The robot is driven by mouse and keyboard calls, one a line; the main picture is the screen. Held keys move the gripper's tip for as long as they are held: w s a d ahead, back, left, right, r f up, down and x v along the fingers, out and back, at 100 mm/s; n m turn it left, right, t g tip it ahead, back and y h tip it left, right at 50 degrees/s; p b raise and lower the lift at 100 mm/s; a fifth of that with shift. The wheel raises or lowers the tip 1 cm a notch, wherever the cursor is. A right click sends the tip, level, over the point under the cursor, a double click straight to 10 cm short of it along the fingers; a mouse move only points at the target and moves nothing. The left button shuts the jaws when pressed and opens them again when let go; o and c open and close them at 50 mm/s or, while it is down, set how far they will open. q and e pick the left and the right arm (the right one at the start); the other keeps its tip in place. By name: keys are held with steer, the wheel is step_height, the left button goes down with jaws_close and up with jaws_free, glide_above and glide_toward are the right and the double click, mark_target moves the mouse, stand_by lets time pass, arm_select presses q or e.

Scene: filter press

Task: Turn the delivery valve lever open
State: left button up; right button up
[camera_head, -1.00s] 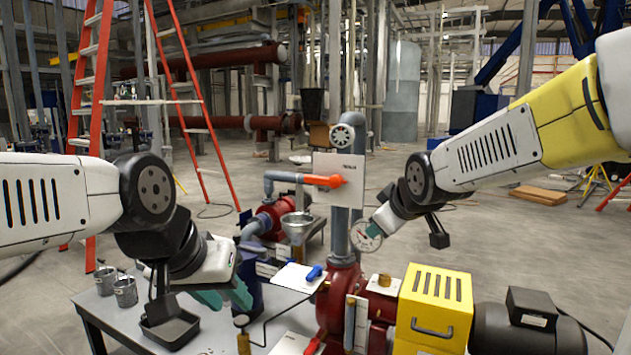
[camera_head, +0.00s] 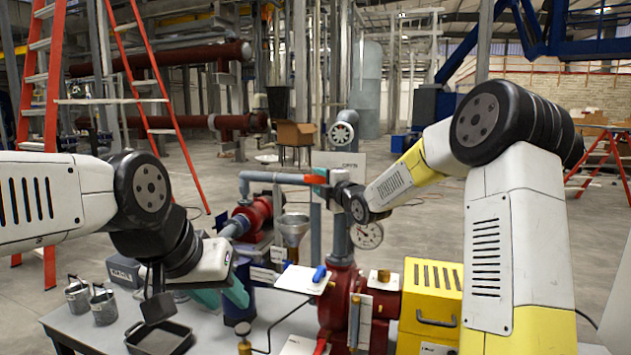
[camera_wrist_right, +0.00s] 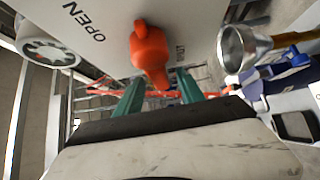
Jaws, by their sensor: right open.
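The orange-red delivery valve lever (camera_head: 316,179) sits on the pale valve plate (camera_head: 352,163), pointing left along the grey pipe. The right wrist view shows the lever (camera_wrist_right: 150,55) close up, with the word OPEN on the plate (camera_wrist_right: 103,15); a second label is partly hidden. My right gripper (camera_wrist_right: 160,90) has its teal fingers spread, one on each side of the lever's near end; I cannot tell whether they touch it. In the head view my right wrist covers part of the lever and plate. My left gripper (camera_head: 222,294) is open and empty over the table, away from the lever.
A round gauge (camera_head: 367,235) and a grey handwheel (camera_head: 341,133) are close to the plate. A metal funnel (camera_head: 292,228), red pump (camera_head: 338,295) and yellow guard (camera_head: 432,295) stand below. Pots (camera_head: 104,304) and a black tray (camera_head: 160,338) lie at the left.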

steer(key=shift+x, duration=1.35)
jaws_close()
steer(key=shift+f, duration=0.1)
stand_by(0.3)
